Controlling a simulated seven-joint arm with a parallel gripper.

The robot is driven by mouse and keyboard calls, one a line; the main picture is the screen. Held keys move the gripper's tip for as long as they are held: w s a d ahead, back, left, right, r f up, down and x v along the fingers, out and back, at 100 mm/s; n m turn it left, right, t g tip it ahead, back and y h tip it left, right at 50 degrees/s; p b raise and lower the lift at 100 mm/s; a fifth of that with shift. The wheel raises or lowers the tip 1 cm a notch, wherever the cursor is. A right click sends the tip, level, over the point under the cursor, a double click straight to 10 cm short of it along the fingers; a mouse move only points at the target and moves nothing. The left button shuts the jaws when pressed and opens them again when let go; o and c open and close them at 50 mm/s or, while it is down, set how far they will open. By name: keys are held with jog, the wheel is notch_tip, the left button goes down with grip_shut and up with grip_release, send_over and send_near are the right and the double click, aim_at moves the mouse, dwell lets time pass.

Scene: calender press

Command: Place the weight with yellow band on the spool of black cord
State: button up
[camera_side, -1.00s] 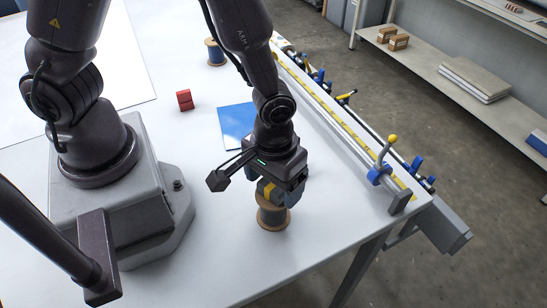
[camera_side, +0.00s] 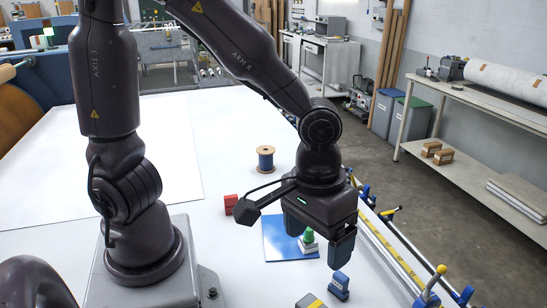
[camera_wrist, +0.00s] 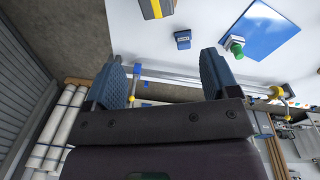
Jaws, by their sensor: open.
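The weight with the yellow band (camera_side: 312,301) is cut by the bottom edge of the side view. It also shows at the top edge of the wrist view (camera_wrist: 157,8), dark grey with a broad yellow band. The spool under it is out of frame now; the earlier side frame shows a wooden-flanged spool just below the weight. Whether the weight rests squarely on it cannot be told. My gripper (camera_side: 319,250) is open and empty, above and behind the weight, clear of it. Its two fingers are spread apart in the wrist view (camera_wrist: 165,78).
A small blue block (camera_side: 339,284) stands close to the weight. A green-topped piece (camera_side: 308,238) is on a blue sheet (camera_side: 283,236). A red block (camera_side: 231,204) and a blue-cord spool (camera_side: 265,158) stand farther back. A yellow-marked rail (camera_side: 388,247) runs along the right table edge.

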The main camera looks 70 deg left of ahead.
jog(key=s+a+r+m+t, duration=0.4)
jog(key=s+a+r+t, duration=0.1)
jog(key=a+r, duration=0.6)
jog(key=shift+s+r+y, duration=0.25)
jog(key=shift+r+y, duration=0.05)
jog(key=shift+r, duration=0.4)
